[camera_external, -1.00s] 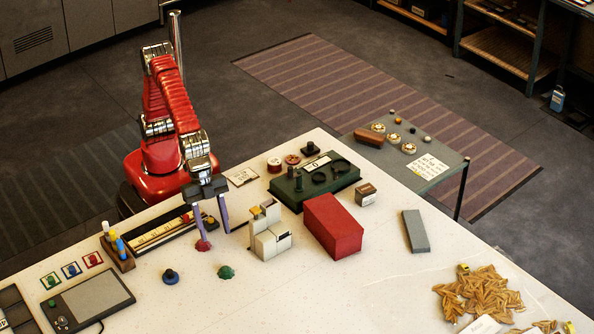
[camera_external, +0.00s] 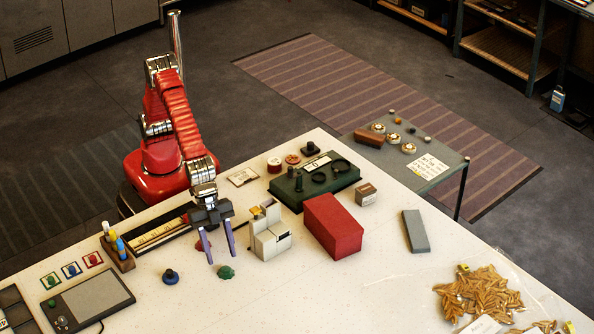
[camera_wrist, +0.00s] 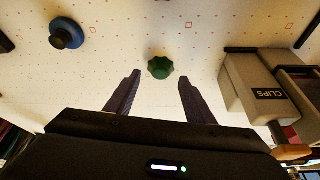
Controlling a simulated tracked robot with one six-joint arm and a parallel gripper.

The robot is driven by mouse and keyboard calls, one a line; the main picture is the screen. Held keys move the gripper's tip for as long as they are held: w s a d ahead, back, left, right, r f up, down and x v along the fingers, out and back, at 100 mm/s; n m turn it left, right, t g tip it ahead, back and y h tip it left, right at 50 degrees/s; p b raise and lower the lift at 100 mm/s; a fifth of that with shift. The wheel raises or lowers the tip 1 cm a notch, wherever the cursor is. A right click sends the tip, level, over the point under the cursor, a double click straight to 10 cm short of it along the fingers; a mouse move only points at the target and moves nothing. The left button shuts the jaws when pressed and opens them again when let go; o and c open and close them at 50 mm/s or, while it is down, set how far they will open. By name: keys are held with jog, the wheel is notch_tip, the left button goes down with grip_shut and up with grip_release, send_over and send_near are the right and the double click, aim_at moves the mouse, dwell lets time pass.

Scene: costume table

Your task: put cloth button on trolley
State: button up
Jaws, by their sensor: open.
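Three small knobbed pieces lie on the white table; I cannot tell which is the cloth button. The green one (camera_external: 226,272) is just beyond my gripper (camera_external: 221,258), and in the wrist view the green piece (camera_wrist: 160,68) lies ahead, centred between the fingertips (camera_wrist: 160,80). My gripper is open and empty, fingers pointing down. The blue one (camera_external: 171,276) is to its left, and the blue piece also shows in the wrist view (camera_wrist: 66,34). The red one (camera_external: 203,245) is partly hidden behind my fingers. The grey trolley (camera_external: 440,186) stands beyond the table's far edge.
A pale clips box (camera_external: 271,243) stands close right of my gripper, with a red box (camera_external: 333,226) beyond it. A green case (camera_external: 315,178) lies behind. The trolley top carries several small items and a note. The front middle of the table is clear.

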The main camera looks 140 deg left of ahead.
aim_at(225, 267)
jog(key=x, duration=0.4)
jog(key=shift+f, duration=0.15)
jog(key=shift+c, duration=0.2)
jog(key=c, duration=1.2)
notch_tip(225, 267, up, 10)
dwell(0.4)
jog(key=shift+s+a, duration=0.1)
dwell(0.5)
